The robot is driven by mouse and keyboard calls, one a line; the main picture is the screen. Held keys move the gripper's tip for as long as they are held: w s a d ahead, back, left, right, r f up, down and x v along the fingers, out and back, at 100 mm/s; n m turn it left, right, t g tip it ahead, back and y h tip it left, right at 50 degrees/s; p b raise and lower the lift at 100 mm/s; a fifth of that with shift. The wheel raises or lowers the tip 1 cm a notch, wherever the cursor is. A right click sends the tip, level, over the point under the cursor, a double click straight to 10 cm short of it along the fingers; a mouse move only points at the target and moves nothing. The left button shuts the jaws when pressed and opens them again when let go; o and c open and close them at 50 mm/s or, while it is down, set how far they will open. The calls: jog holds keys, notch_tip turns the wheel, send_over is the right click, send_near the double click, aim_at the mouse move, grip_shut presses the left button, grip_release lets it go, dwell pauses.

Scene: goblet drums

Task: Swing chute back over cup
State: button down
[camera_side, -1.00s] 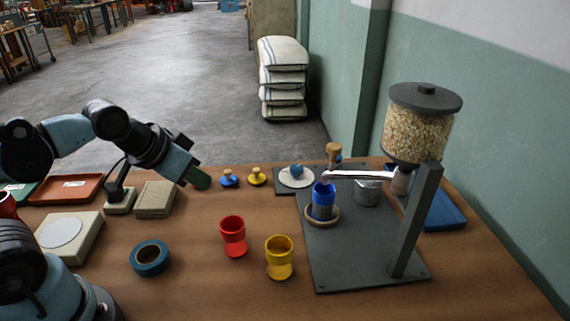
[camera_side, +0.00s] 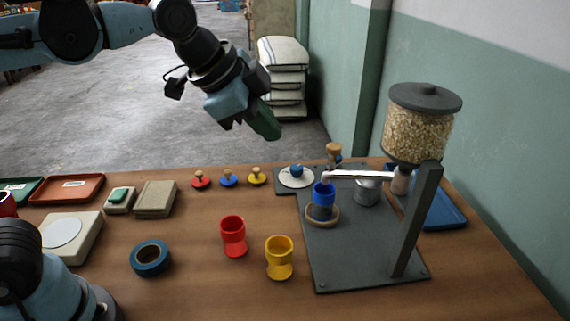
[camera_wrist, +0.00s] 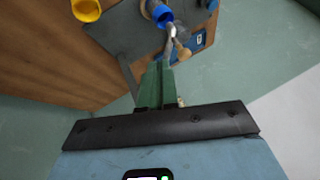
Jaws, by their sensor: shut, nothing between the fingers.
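The pale chute (camera_side: 358,175) runs from the spout under the grain hopper (camera_side: 417,125) leftward, and its tip is over the blue cup (camera_side: 322,196). The blue cup is upright on a round tan-rimmed stand (camera_side: 322,217) on the dark base plate (camera_side: 350,260). My gripper (camera_side: 268,127) has green fingers, closed together and empty, high above the table and left of the chute, apart from it. In the wrist view the fingers (camera_wrist: 155,70) point toward the blue cup (camera_wrist: 160,14). Part of the chute there is hidden or too small to tell.
A red cup (camera_side: 233,237) and a yellow cup (camera_side: 279,258) stand left of the base plate. Blue tape (camera_side: 150,258) lies further left. Red, blue and yellow knobs (camera_side: 228,179) line the back. The hopper post (camera_side: 415,220) rises at the right.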

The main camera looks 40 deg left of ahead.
aim_at(333, 147)
jog(key=w+d+f+m, duration=0.1)
jog(key=w+d+f, duration=0.1)
jog(key=w, duration=0.3)
jog(key=w+d+f+m, duration=0.1)
jog(key=w+d+f, duration=0.1)
jog(key=w+f, duration=0.2)
jog(key=shift+w+d+f+m+h, duration=0.3)
jog(key=shift+w, duration=0.15)
dwell(0.5)
jog(key=shift+w+a+m+g+h, duration=0.25)
jog(key=shift+w+m+g+h, duration=0.15)
jog(key=shift+w+m, duration=0.55)
jog(key=w+d+m+g+h, duration=0.2)
jog(key=w+m+g, duration=0.1)
jog(key=w+m, duration=0.4)
jog(key=shift+w+d+h, duration=0.3)
jog(key=shift+w+h, duration=0.1)
jog(key=shift+w, duration=1.2)
